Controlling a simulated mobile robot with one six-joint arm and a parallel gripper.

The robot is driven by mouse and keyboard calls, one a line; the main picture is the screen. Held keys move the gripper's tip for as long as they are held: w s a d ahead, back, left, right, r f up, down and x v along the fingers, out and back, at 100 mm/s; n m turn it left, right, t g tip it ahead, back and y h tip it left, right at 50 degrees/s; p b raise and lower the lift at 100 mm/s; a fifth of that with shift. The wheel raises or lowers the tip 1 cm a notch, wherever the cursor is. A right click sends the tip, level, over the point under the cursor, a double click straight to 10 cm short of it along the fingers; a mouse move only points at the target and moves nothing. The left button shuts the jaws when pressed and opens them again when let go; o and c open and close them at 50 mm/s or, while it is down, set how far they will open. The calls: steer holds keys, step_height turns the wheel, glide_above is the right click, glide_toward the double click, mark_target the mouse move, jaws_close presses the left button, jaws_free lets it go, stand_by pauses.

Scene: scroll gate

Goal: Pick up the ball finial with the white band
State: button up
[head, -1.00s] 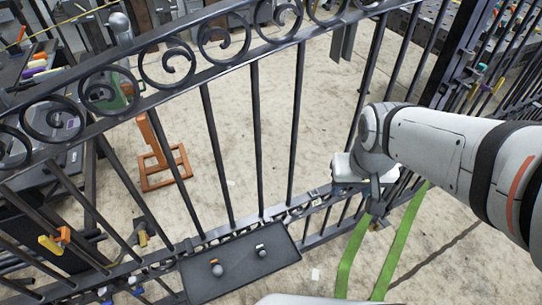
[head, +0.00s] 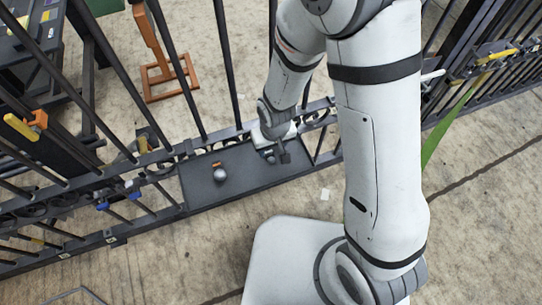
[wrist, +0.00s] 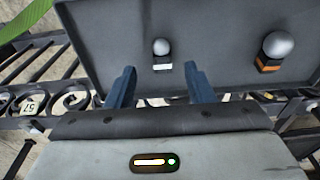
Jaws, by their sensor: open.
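The ball finial with the white band (wrist: 161,48) is a small grey ball on a dark stem. It stands on a dark grey tray (wrist: 110,30) in the wrist view. My gripper (wrist: 162,82) is open and empty, its two blue fingers apart. The finial lies just beyond the fingertips, about midway between their lines. In the head view my gripper (head: 279,154) is over the right part of the tray (head: 194,190), and the white-banded finial is hard to tell from it there.
A larger ball finial with an orange band (wrist: 277,47) stands on the tray to the right; it also shows in the head view (head: 220,174). Black gate bars (head: 227,65) rise behind the tray. Coloured clamps (head: 120,197) sit on the gate at left.

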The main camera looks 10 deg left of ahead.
mark_target(270, 154)
steer(key=f, duration=0.1)
steer(key=f+b, duration=0.1)
steer(key=f, duration=0.1)
steer(key=w+f, duration=0.1)
steer(key=f, duration=0.1)
steer(key=shift+a+f+b, duration=0.2)
steer(key=shift+a+b, duration=0.15)
steer(key=shift+b, duration=0.05)
jaws_close()
